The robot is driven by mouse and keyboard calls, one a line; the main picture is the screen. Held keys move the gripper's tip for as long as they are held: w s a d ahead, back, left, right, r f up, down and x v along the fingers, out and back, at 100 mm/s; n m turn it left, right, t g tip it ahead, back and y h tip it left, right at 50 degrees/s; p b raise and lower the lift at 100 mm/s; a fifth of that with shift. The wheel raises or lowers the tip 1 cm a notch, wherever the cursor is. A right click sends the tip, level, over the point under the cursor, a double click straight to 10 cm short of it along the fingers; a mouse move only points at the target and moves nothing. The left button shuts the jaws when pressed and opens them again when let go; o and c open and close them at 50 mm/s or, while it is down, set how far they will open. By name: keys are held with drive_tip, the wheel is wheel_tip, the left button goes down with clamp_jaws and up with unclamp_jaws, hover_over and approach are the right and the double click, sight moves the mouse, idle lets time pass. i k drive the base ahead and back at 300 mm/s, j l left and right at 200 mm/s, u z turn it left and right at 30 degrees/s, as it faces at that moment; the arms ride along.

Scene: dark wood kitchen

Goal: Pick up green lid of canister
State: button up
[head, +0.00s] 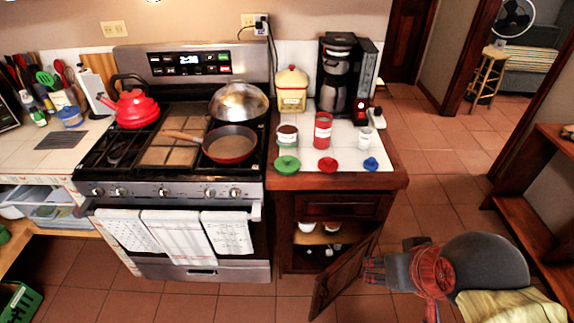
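The green lid (288,166) lies on the white tiled counter (346,178) right of the stove, close to the front edge. My gripper (371,270) is at the lower right, pointing left, in front of the counter and well away from the lid. It looks lower than the countertop. Its fingers are small and dark in this view, and I cannot tell whether they are open or shut. I see nothing held in it.
A red lid (327,165) and a blue lid (371,164) lie right of the green one. A red canister (323,133), a small white cup (364,135) and a coffee maker (341,78) stand behind. An open cabinet door (345,278) juts out below, near my gripper.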

sight(286, 164)
drive_tip(key=i+j+z, duration=0.1)
drive_tip(key=j, duration=0.25)
drive_tip(key=i+j+z, duration=0.1)
drive_tip(key=i+j, duration=0.2)
drive_tip(key=i+j+z, duration=0.1)
drive_tip(key=j, duration=0.3)
drive_tip(key=i+j+z, duration=0.1)
drive_tip(key=i+j, duration=0.2)
drive_tip(key=i+j+z, duration=0.15)
drive_tip(key=j, duration=0.35)
drive_tip(key=i+j+z, duration=0.1)
drive_tip(key=j, duration=0.3)
drive_tip(key=i+j+z, duration=0.1)
drive_tip(key=j, duration=0.3)
